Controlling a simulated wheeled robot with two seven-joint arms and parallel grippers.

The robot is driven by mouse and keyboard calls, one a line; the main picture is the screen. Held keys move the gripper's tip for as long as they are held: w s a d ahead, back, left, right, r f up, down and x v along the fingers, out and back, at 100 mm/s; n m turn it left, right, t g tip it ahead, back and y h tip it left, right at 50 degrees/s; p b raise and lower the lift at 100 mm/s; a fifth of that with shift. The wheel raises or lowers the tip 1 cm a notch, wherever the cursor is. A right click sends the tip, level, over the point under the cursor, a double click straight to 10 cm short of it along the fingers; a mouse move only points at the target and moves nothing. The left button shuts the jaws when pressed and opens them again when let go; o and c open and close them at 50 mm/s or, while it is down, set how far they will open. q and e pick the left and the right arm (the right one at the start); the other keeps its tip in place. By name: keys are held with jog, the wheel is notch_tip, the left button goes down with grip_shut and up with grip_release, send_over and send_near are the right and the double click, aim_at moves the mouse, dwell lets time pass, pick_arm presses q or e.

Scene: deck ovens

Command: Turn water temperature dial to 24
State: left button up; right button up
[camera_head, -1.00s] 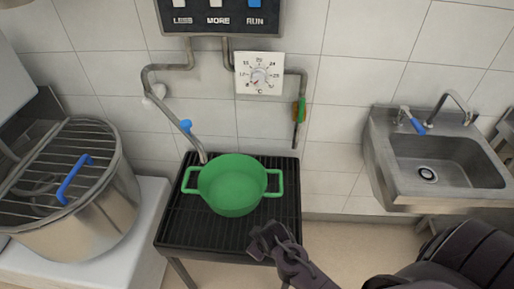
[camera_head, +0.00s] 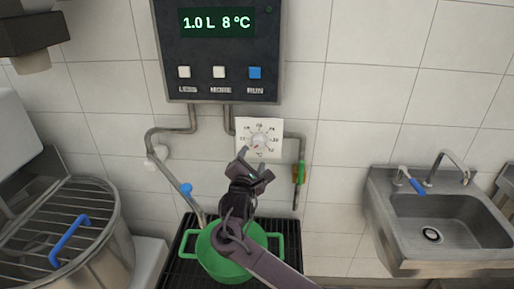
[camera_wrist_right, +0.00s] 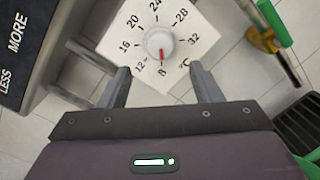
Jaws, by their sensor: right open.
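The water temperature dial is a round pale knob (camera_wrist_right: 158,43) on a white square plate (camera_head: 275,126) on the tiled wall. In the right wrist view its red pointer is at the 8 mark, and the 24 mark is at the plate's far side. The display (camera_head: 217,22) above reads 1.0 L 8 °C. My right gripper (camera_head: 254,163) is open and empty, just below the dial in the head view. In the wrist view its fingers (camera_wrist_right: 160,70) point at the plate, one to each side below the knob, apart from it. My left gripper is not in view.
LESS, MORE and RUN buttons (camera_head: 219,72) sit under the display. A green pot (camera_head: 268,240) stands below on a black grate.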

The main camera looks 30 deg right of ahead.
aim_at(258, 145)
jog(key=x, duration=0.7)
jog(key=shift+w+d+p, duration=0.2)
jog(key=shift+w+p, duration=0.05)
jog(key=shift+p, duration=0.15)
jog(key=shift+c, duration=0.2)
jog(key=c, duration=0.9)
jog(key=shift+c, duration=0.2)
